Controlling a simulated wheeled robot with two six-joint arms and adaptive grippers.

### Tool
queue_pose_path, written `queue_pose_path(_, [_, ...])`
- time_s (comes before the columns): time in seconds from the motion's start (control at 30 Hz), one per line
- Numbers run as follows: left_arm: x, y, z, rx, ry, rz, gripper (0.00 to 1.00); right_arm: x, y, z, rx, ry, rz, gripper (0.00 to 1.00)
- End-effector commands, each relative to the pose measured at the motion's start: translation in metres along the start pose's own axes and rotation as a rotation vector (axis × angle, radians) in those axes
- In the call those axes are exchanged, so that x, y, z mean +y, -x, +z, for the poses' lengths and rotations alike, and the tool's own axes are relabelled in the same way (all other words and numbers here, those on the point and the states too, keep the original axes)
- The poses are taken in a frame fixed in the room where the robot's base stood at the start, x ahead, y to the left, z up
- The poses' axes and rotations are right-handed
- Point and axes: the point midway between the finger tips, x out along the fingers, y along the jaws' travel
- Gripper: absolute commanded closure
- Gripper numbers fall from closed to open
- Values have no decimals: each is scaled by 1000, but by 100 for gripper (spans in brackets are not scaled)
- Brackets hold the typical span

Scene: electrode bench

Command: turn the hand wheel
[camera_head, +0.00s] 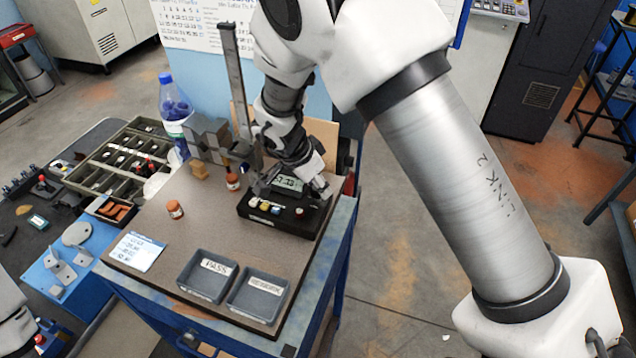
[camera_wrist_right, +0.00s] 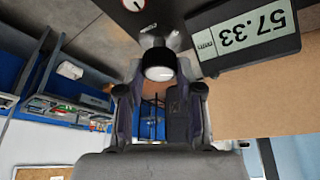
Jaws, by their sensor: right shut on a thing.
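The hand wheel (camera_wrist_right: 158,65) is a small round black knob with a pale face, seen end-on in the right wrist view. My right gripper (camera_wrist_right: 158,88) is shut on it, with a dark finger on either side. In the head view, my right gripper (camera_head: 264,178) is at the gauge, beside the black base unit (camera_head: 283,213); the wheel itself cannot be made out there. The digital display (camera_wrist_right: 243,34) reads 57.33 and appears upside down in the wrist view. The gauge's upright column (camera_head: 235,75) stands behind. My left gripper is out of view.
PASS (camera_head: 207,278) and REWORK (camera_head: 258,297) trays lie at the front of the brown bench top (camera_head: 190,240). A blue bottle (camera_head: 173,104) and a compartment tray (camera_head: 113,158) stand left.

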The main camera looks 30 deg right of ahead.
Motion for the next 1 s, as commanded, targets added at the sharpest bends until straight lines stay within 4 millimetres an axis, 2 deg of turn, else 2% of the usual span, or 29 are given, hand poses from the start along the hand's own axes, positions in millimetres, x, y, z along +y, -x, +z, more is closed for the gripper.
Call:
queue_pose_path(0.43, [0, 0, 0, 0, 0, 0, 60, -5, 2, -1, -7, -277, 102, 99])
queue_pose_path(1.0, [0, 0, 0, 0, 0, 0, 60, -5, 2, -2, -7, -337, 125, 99])
